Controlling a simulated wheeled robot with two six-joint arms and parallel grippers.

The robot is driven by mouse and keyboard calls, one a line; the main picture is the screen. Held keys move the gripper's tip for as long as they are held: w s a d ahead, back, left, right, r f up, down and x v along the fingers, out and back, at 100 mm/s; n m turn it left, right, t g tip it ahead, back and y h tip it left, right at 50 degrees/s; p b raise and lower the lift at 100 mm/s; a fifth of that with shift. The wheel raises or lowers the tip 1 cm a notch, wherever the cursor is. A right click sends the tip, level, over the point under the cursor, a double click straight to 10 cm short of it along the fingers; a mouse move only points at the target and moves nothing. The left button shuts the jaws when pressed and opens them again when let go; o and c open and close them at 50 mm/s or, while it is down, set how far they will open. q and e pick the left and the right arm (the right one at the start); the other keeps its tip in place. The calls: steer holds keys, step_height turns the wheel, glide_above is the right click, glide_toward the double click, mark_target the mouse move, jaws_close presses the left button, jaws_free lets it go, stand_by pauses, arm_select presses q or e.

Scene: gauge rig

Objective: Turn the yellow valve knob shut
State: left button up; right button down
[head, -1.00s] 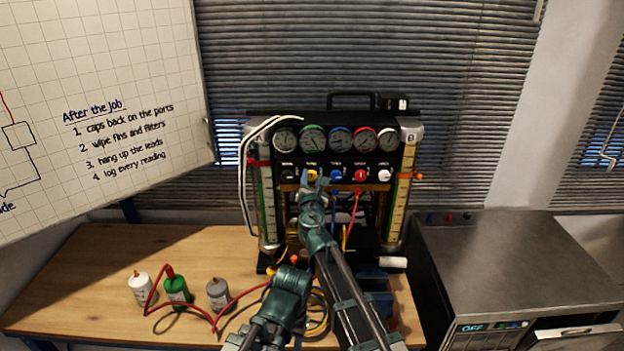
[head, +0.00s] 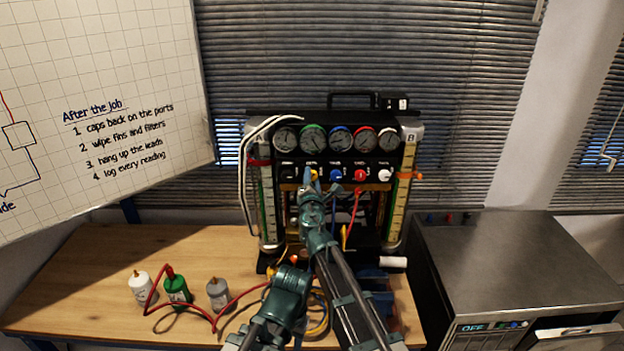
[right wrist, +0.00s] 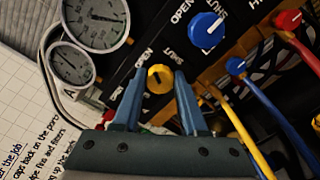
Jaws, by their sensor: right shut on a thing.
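The yellow valve knob (head: 315,174) is on the black front panel of the gauge rig, between a black knob and a blue knob. It also shows in the right wrist view (right wrist: 160,79), with an OPEN label at its left and a SHUT label at its upper right. My right gripper (right wrist: 160,84) has one blue finger on each side of the knob and is shut on it. In the head view the right gripper (head: 310,178) covers part of the knob. I cannot read the knob's pointer clearly. No left gripper fingers show.
A blue knob (right wrist: 207,30) sits close to the yellow one, with a red knob (head: 360,175) beyond it. Gauges (head: 313,138) line the panel above. Blue, red and yellow hoses hang below. Several bottles (head: 177,289) stand on the wooden bench at left.

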arm_select(q)
steer(key=shift+f, duration=0.1)
arm_select(e)
steer(key=m, duration=1.2)
steer(key=shift+s+f, duration=0.1)
steer(key=shift+f, duration=0.05)
stand_by(0.4)
steer(key=shift+c, duration=2.2)
jaws_free()
